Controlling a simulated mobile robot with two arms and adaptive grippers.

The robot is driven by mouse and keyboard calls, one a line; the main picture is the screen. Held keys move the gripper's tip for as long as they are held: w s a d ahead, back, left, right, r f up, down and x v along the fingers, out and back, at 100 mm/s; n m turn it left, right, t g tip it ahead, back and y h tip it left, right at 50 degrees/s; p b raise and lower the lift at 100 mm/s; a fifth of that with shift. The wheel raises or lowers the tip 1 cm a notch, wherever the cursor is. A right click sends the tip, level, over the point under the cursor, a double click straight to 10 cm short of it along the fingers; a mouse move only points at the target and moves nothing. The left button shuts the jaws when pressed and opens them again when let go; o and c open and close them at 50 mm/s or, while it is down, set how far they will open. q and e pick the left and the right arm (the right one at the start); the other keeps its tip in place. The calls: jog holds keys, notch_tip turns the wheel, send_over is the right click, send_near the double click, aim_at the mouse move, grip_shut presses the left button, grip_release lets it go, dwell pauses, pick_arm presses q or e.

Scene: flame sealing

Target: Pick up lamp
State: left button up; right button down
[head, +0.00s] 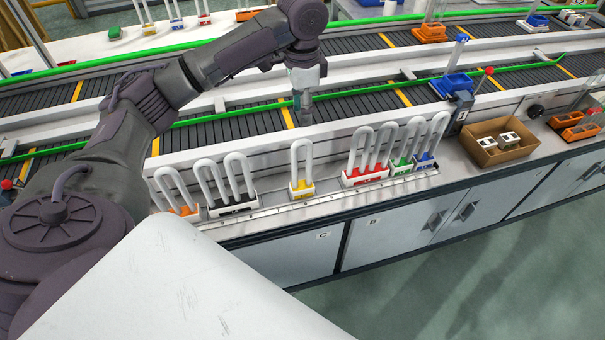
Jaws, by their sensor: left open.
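Several white U-shaped lamps stand upright in a row along the near edge of the bench. From left to right there is a lamp with an orange base (184,210), lamps on black bases (232,206), a lone lamp with a yellow base (301,188), lamps on red bases (364,177), one with a green base (401,166) and one with a blue base (425,161). My left gripper (303,116) points down over the conveyor, behind and above the yellow-based lamp and apart from it. It is open and looks empty. My right gripper does not show.
The dark conveyor (235,127) with green rails runs behind the lamps. A cardboard box (497,142) with white parts stands on the bench at right, near orange trays (578,127). A blue device (456,88) stands at the conveyor's edge. Grey cabinets (392,234) are below.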

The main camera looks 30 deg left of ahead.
aim_at(305, 147)
pick_arm(q)
notch_tip(305, 147, down, 8)
jog(key=shift+r+p, duration=0.1)
jog(key=shift+p, duration=0.3)
jog(key=f, duration=0.1)
jog(key=f+p, duration=0.1)
jog(key=f, duration=0.2)
jog(key=shift+w+d+f, duration=0.1)
jog(key=shift+d+f, duration=0.05)
jog(key=shift+d, duration=0.1)
jog(key=shift+f, duration=0.6)
grip_shut()
jog(key=shift+r, duration=0.1)
